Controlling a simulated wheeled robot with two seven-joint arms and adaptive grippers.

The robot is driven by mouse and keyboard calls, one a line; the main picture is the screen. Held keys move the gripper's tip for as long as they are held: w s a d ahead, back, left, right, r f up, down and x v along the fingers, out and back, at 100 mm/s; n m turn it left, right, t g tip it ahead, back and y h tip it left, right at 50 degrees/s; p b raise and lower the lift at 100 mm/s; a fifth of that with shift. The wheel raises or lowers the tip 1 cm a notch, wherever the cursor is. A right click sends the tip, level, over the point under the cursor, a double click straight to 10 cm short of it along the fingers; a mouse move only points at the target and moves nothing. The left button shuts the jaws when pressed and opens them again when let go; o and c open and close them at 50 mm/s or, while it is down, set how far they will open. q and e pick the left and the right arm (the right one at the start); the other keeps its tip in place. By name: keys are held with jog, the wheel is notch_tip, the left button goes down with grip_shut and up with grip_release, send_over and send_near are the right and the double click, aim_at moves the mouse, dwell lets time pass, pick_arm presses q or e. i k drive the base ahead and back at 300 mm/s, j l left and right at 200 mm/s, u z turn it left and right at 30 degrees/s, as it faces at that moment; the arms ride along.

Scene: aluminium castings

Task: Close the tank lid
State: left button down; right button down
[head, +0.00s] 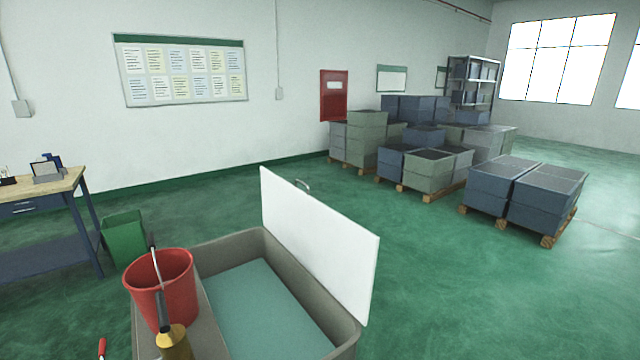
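The tank (237,249) is a grey-beige tub at the bottom centre, filled with a flat teal surface (262,305). Its white lid (318,248) stands up, open, along the tank's right side. A small metal handle (303,185) shows at the lid's top edge, on the far side. Neither of my grippers is in the head view.
A red bucket (163,292) and a brass-coloured tool (174,340) stand on the ledge left of the tank. A green bin (124,238) and a workbench (50,185) are at left. Stacked crates on pallets (430,165) stand behind. Floor at right is clear.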

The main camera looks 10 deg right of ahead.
aim_at(341, 254)
jog(key=i+l+u, duration=0.2)
jog(key=l, duration=0.35)
jog(key=i+l+u, duration=0.4)
jog(key=i+l, duration=0.2)
jog(key=i, duration=0.15)
